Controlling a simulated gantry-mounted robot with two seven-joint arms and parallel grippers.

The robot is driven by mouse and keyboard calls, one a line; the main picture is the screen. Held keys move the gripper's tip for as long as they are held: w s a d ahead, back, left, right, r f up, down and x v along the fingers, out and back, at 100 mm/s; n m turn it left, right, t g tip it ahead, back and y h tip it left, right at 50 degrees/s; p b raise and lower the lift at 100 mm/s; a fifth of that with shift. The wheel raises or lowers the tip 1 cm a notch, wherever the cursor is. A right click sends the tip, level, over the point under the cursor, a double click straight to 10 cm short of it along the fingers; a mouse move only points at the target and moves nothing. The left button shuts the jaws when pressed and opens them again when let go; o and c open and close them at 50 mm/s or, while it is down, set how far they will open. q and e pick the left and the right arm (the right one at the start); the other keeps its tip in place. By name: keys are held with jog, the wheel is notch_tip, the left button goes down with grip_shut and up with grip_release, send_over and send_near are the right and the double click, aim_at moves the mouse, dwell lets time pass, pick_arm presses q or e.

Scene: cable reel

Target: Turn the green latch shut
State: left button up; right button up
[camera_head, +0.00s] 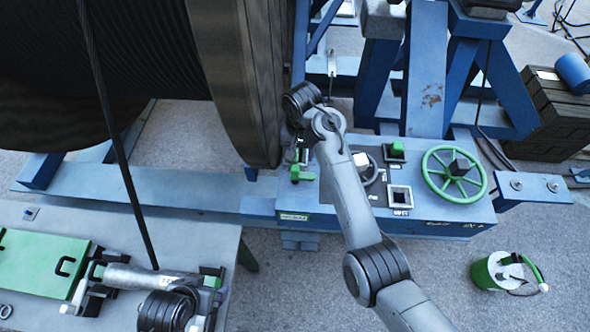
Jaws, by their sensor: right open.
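The green latch (300,174) sits on the left end of the blue control box (440,216), beside the large reel. Its green handle sticks out towards me, and its upper part is partly hidden by my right wrist. My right gripper (296,146) is open and points down just above the latch. I cannot tell whether it touches it. My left gripper (88,288) is at the lower left over the grey table, beside a green plate (42,262). Its fingertips are too unclear to tell whether they are open or shut.
The reel's wooden flange (240,80) stands close to the left of my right gripper. A green handwheel (454,174) and a green switch (395,151) are on the box to the right. A dark cable (118,130) runs down to the grey table (205,245). A green container (498,271) stands on the floor.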

aim_at(295, 168)
jog(key=shift+w+a+r, duration=0.2)
jog(key=shift+a+r, duration=0.25)
jog(key=shift+a, duration=0.05)
notch_tip(295, 168, down, 9)
jog(key=shift+f, duration=0.7)
jog(key=c, duration=1)
jog(key=shift+o, duration=0.2)
jog(key=shift+p, duration=0.3)
